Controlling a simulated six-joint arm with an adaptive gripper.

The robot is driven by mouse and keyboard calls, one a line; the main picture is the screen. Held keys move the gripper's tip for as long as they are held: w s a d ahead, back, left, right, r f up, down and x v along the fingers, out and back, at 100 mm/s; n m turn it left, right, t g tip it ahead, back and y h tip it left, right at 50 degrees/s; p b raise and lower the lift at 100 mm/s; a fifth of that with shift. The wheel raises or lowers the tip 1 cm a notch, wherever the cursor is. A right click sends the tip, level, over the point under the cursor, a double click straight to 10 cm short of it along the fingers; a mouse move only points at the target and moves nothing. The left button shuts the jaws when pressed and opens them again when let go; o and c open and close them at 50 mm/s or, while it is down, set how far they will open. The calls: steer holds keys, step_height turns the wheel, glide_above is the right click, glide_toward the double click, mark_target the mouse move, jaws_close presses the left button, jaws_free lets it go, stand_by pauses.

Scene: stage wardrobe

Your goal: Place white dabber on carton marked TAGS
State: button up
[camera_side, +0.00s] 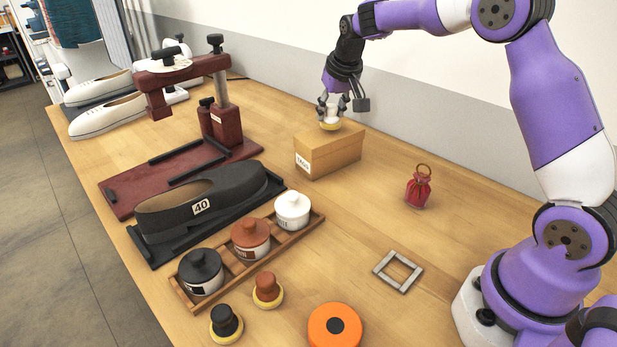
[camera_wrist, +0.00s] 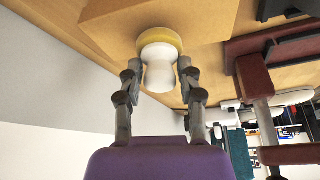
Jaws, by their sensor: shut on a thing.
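The white dabber (camera_wrist: 160,60) has a white handle and a yellowish pad with a pale rim. My gripper (camera_side: 333,104) is shut on its handle, and the pad points down. In the side view the dabber (camera_side: 329,125) is at the top of the tan carton marked TAGS (camera_side: 335,155), towards its far side. I cannot tell whether the pad touches the carton top or hangs just above it. In the wrist view the carton (camera_wrist: 170,22) lies beyond the pad.
In front are a black shoe (camera_side: 200,205), a wooden rack of jars (camera_side: 285,236), a black dabber (camera_side: 226,323), a brown dabber (camera_side: 267,290) and a grey frame (camera_side: 398,271).

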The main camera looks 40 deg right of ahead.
steer(key=shift+f, duration=0.6)
steer(key=o, duration=0.9)
steer(key=shift+f, duration=0.15)
steer(key=shift+o, duration=0.2)
steer(key=v, duration=1.2)
steer(key=s+a+f+n, duration=0.1)
steer(key=s+a, duration=0.2)
steer(key=s, duration=0.3)
steer(key=s+a+f+n+t+y, duration=0.1)
steer(key=s+a+n, duration=0.1)
steer(key=s, duration=0.5)
steer(key=s+a+f+n, duration=0.1)
steer(key=s+a+f, duration=0.1)
steer(key=s+a, duration=0.3)
steer(key=s, duration=0.2)
steer(key=shift+s+y, duration=0.25)
steer(key=shift+y, duration=0.15)
